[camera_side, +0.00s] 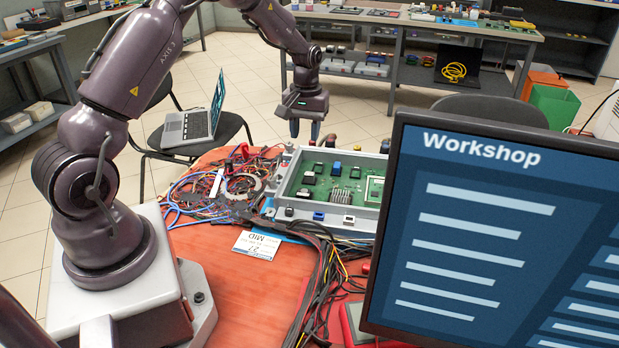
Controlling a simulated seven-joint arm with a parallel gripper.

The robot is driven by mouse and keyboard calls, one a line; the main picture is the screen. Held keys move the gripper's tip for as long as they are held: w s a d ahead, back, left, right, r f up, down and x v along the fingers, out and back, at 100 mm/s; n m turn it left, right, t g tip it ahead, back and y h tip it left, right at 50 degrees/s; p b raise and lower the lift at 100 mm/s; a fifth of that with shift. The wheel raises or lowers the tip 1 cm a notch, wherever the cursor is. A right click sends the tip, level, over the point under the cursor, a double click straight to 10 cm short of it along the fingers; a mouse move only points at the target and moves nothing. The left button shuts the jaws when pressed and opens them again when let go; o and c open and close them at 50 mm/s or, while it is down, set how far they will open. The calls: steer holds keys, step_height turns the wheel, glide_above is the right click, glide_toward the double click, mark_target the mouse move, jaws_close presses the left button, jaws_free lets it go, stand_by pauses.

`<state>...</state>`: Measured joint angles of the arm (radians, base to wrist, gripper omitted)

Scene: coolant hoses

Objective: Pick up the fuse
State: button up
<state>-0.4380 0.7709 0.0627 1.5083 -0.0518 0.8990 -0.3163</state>
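My gripper (305,129) hangs pointing down above the back left part of an open grey housing. Its two fingers are apart, and I see nothing between them. The housing (330,227) holds a green circuit board (338,184) with several small black, blue and white parts on it. I cannot tell which of these small parts, if any, is the fuse. A blue-topped part (336,168) and a ribbed grey part (341,196) stand on the board. The right end of the housing is hidden behind a monitor.
A large monitor (480,240) reading "Workshop" covers the right foreground. Tangled wires (215,188) lie left of the housing, and a cable bundle (318,280) runs along its front. A white tag (257,245) lies on the red table (225,295), whose front left is clear.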

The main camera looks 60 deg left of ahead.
steer(key=w, duration=0.1)
glide_above(309, 174)
steer(key=shift+n, duration=0.3)
steer(key=f, duration=0.6)
steer(key=shift+w+a+f, duration=0.1)
steer(key=shift+a+f, duration=0.15)
steer(key=shift+a, duration=0.05)
steer(key=shift+d+f, duration=0.2)
steer(key=shift+f, duration=1.15)
steer(key=shift+d+f, duration=0.2)
steer(key=shift+f, duration=1.15)
steer(key=shift+c, duration=0.2)
steer(key=c, duration=0.6)
